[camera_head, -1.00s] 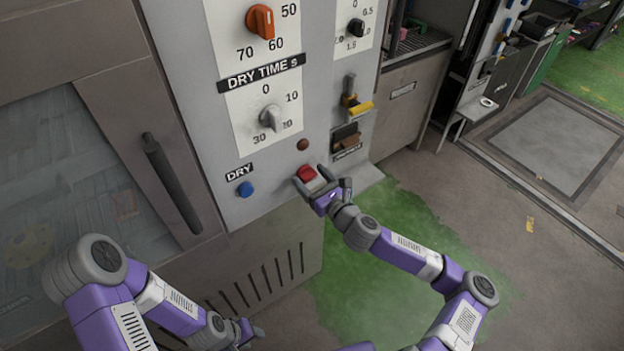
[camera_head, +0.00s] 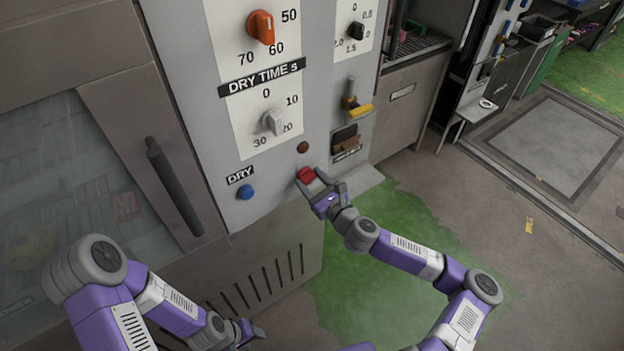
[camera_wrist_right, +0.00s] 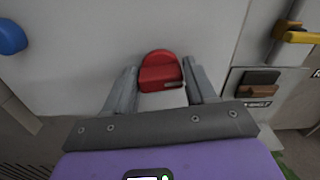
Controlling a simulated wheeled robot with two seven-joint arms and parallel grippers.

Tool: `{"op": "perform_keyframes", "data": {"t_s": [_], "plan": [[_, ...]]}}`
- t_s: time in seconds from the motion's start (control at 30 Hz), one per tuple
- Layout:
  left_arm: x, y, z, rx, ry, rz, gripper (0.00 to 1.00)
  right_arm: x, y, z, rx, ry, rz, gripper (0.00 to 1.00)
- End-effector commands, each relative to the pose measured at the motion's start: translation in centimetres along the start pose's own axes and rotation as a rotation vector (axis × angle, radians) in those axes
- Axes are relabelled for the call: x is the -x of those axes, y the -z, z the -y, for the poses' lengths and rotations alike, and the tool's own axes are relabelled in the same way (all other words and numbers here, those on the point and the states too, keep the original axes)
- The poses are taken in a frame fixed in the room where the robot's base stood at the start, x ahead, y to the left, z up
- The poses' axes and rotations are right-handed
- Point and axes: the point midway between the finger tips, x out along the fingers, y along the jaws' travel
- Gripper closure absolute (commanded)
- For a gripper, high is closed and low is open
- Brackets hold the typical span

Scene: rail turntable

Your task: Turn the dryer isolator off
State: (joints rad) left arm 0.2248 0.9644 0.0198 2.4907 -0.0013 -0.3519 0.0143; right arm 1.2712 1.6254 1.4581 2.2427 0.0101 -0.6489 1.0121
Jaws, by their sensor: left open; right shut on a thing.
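A red knob (camera_head: 306,175), which looks like the dryer isolator, is on the grey machine panel (camera_head: 215,120), right of the blue DRY button (camera_head: 247,192). My right gripper (camera_head: 322,189) is at the knob, with one finger on each side, and is shut on it. In the right wrist view the red knob (camera_wrist_right: 161,71) shows between the fingertips (camera_wrist_right: 160,85), its raised grip lying roughly level with a small pale mark at its right end. The fingers hide part of the knob in the head view. My left gripper (camera_head: 248,332) is open and low, away from the panel.
Above are a white dry-time dial (camera_head: 273,122), an orange knob (camera_head: 261,27) and a small brown-red round part (camera_head: 303,147). To the right are a yellow-handled lever (camera_head: 357,108) and a dark rocker (camera_head: 345,137). A door handle (camera_head: 173,185) stands out at left.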

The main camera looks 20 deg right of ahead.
Motion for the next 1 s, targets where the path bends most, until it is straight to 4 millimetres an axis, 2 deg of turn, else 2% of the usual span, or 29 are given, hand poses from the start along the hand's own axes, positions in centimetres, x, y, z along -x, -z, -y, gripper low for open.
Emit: {"op": "perform_keyframes", "data": {"t_s": [0.2,0.27,1.0], "plan": [[1.0,0.0,-0.4,0.000,0.000,0.000,0.57,0.0,-0.1,0.0,0.196,0.000,-0.002,0.76],[1.2,-0.1,-0.4,0.000,0.000,0.000,0.57,0.0,-0.1,-0.1,0.254,-0.001,-0.002,0.80],[2.2,-0.1,-0.8,0.000,0.000,0.000,0.57,-0.1,0.0,-0.3,0.961,0.002,0.002,0.79]]}}
